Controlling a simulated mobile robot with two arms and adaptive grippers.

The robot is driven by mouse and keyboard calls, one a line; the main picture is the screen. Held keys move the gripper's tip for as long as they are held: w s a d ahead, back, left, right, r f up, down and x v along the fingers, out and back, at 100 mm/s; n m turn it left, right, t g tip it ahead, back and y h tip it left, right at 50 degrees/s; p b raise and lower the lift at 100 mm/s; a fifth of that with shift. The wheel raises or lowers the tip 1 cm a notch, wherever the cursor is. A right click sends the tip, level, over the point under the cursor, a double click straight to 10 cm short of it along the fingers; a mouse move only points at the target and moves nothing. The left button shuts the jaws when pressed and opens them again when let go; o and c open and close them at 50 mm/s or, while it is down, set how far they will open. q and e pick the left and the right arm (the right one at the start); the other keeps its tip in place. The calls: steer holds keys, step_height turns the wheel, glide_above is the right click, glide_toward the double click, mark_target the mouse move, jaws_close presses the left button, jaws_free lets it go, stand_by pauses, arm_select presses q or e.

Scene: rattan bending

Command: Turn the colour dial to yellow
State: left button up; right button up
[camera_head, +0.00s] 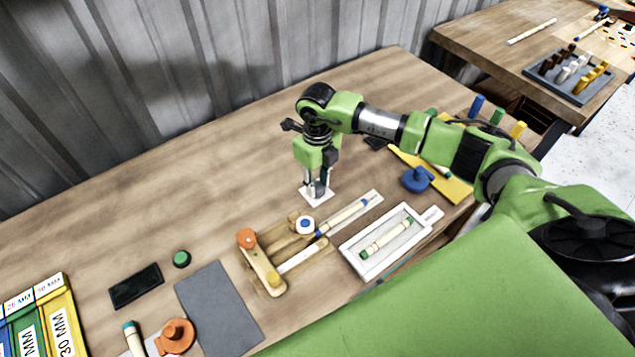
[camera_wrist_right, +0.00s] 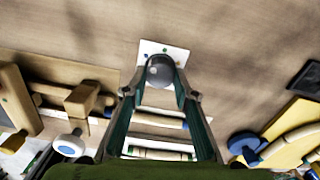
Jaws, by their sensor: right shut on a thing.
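The colour dial is a small white square plate (camera_head: 308,200) on the table with a round grey knob (camera_wrist_right: 160,68) on it. In the right wrist view the plate (camera_wrist_right: 149,46) shows small coloured dots near the knob, one of them blue. Which dot the knob points to cannot be told. My right gripper (camera_head: 317,187) reaches down from above, and its fingers are shut on the knob. In the head view the gripper hides most of the knob. My left gripper is in neither view.
A wooden jig (camera_head: 262,270) with an orange knob stands in front of the dial. A white tray (camera_head: 362,266) holding a rattan piece is to its right. A blue knob (camera_head: 418,179) stands by a yellow board (camera_head: 457,190). The table behind and left of the dial is clear.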

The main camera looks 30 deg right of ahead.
steer(key=m+b, duration=0.1)
steer(key=m, duration=0.1)
steer(key=shift+m, duration=0.3)
steer(key=m+b, duration=0.1)
steer(key=m, duration=0.2)
steer(key=shift+a+m, duration=0.1)
steer(key=shift+m, duration=0.2)
steer(key=m+b, duration=0.1)
steer(key=m, duration=0.5)
steer(key=shift+a, duration=0.1)
steer(key=m, duration=0.5)
steer(key=shift+w+m, duration=0.15)
steer(key=shift+m, duration=0.15)
steer(key=m, duration=0.4)
steer(key=shift+w+r+m, duration=0.1)
steer(key=shift+m, duration=0.3)
steer(key=shift+p, duration=0.3)
steer(key=o, duration=1.1)
